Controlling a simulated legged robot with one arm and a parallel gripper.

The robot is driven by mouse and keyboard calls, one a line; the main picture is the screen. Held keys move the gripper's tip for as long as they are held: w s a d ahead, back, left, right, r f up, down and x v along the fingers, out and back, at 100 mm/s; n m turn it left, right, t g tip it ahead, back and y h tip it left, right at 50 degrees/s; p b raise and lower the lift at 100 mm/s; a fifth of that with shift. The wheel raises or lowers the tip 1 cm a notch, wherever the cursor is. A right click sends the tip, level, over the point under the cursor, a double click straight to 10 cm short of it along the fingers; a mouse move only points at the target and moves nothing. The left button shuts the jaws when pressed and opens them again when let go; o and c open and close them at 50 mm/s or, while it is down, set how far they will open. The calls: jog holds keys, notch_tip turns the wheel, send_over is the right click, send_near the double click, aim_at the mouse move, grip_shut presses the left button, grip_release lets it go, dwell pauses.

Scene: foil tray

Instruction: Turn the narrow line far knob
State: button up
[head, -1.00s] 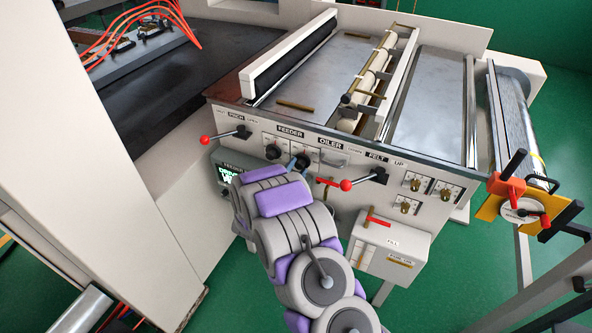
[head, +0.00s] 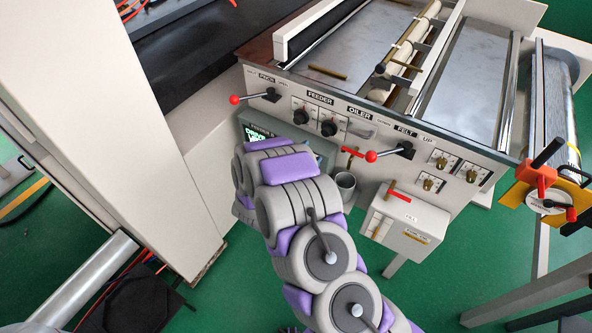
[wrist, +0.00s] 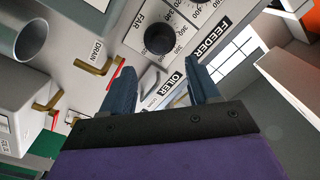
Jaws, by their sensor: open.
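In the wrist view a black knob (wrist: 160,38) with a number scale sits beside a "FAR" label. My gripper (wrist: 160,72) is open and empty, its blue fingers apart from this knob, with the knob beyond the fingertips. In the head view two black knobs, left (head: 301,116) and right (head: 329,128), sit under the "FEEDER" label. Small brass knobs, upper (head: 440,161), right (head: 471,175) and lower (head: 428,184), are on the panel's right part. No "narrow line" label is readable. My arm hides the gripper in the head view.
A red-balled lever (head: 372,156) sticks out near the "FELT" label, another (head: 235,99) at the left. A brass drain handle (wrist: 97,65) shows in the wrist view.

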jog(key=v, duration=0.8)
jog(key=shift+p, duration=0.4)
jog(key=shift+f, duration=0.1)
